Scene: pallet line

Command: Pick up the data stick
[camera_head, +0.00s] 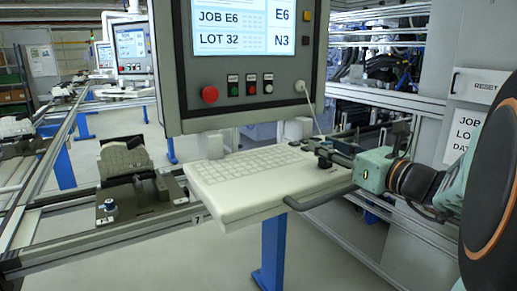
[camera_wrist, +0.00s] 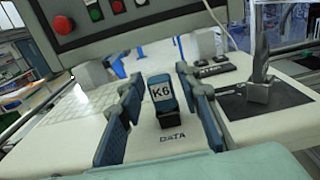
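The data stick (camera_wrist: 160,97) is a small blue and black stick with a white "K6" label. In the wrist view it stands between my gripper's fingers, on a white surface marked "DATA". My gripper (camera_wrist: 161,84) is open, with one blue-grey finger on each side of the stick and gaps visible between. In the head view my gripper (camera_head: 325,153) reaches in from the right over the right end of the white keyboard shelf (camera_head: 235,208). The stick cannot be made out there.
A control panel (camera_head: 168,85) with a screen and a red button stands above the shelf. In the wrist view, a dark mat (camera_wrist: 236,105) with a grey metal piece (camera_wrist: 260,92) lies to the right. A cable (camera_head: 311,108) hangs from the panel near my gripper.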

